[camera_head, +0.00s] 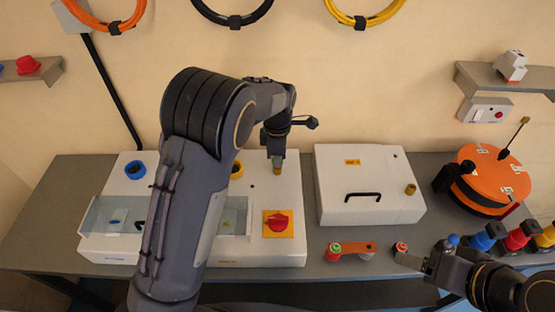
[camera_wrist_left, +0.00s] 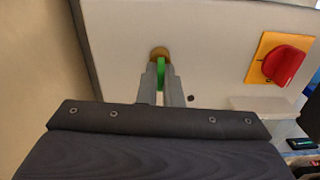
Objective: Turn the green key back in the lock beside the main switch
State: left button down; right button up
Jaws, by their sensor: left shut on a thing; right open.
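The green key (camera_wrist_left: 161,76) sits in the round brass lock (camera_wrist_left: 160,54) on the white panel in the left wrist view. My left gripper (camera_wrist_left: 161,88) is shut on the key, one finger on each side. In the head view the lock (camera_head: 277,170) shows just under my left gripper (camera_head: 276,157), and the key is mostly hidden. The main switch, a red knob (camera_head: 279,222) on a yellow plate, is below the lock; it also shows in the left wrist view (camera_wrist_left: 284,65). My right gripper (camera_head: 424,260) is open at the lower right.
A white box (camera_head: 360,195) with a black handle stands right of the switch cabinet (camera_head: 262,258). An orange bar (camera_head: 362,246) with coloured ends lies on the grey table near my right gripper. An orange round device (camera_head: 482,172) and several coloured connectors (camera_head: 518,239) are at the right.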

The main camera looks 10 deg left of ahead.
pick_arm(q)
jog(key=shift+r+n+p, duration=0.2)
jog(key=shift+n+p, duration=0.5)
jog(key=shift+n, duration=0.3)
jog(key=c, duration=1.9)
grip_release()
jog(key=shift+f, duration=0.2)
jog(key=o, duration=0.4)
